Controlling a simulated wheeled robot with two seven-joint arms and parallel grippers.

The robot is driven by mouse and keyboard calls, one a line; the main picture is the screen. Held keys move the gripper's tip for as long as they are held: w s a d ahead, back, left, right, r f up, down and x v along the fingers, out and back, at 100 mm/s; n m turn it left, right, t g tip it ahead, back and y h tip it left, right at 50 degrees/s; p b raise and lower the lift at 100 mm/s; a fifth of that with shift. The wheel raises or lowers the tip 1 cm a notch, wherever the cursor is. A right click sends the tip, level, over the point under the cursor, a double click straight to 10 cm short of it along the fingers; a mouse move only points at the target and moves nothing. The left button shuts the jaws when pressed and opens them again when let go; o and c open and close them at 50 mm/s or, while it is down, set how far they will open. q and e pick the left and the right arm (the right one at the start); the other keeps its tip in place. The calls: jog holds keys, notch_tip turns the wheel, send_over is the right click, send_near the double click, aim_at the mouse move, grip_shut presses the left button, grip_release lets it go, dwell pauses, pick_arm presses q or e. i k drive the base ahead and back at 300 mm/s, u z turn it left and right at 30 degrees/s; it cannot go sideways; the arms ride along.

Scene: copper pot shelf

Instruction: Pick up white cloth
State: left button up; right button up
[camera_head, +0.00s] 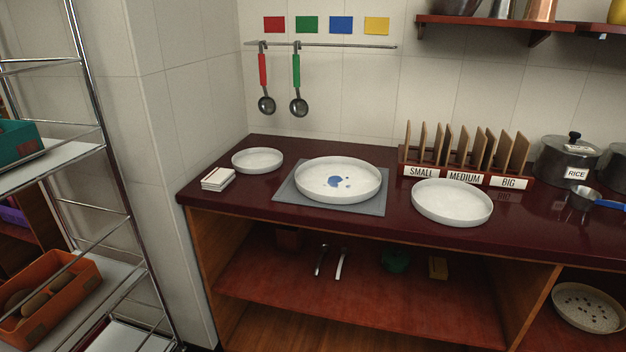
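A small folded stack of white cloth (218,179) with dark reddish edge lines lies on the dark red counter, near its left front corner. It sits to the left of a grey mat and just in front of a small white dish. Nothing covers it. Neither of my grippers shows in the head view.
A small white dish (257,160), a large white dish (338,180) with blue spots on a grey mat (290,199), and another white dish (452,202) stand on the dark red counter (240,205). A labelled rack (464,178) stands behind. A metal shelf unit (100,150) rises at left.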

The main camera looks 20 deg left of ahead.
aim_at(217, 180)
jog(key=u, duration=0.8)
jog(key=i, duration=1.3)
jog(key=z, duration=0.65)
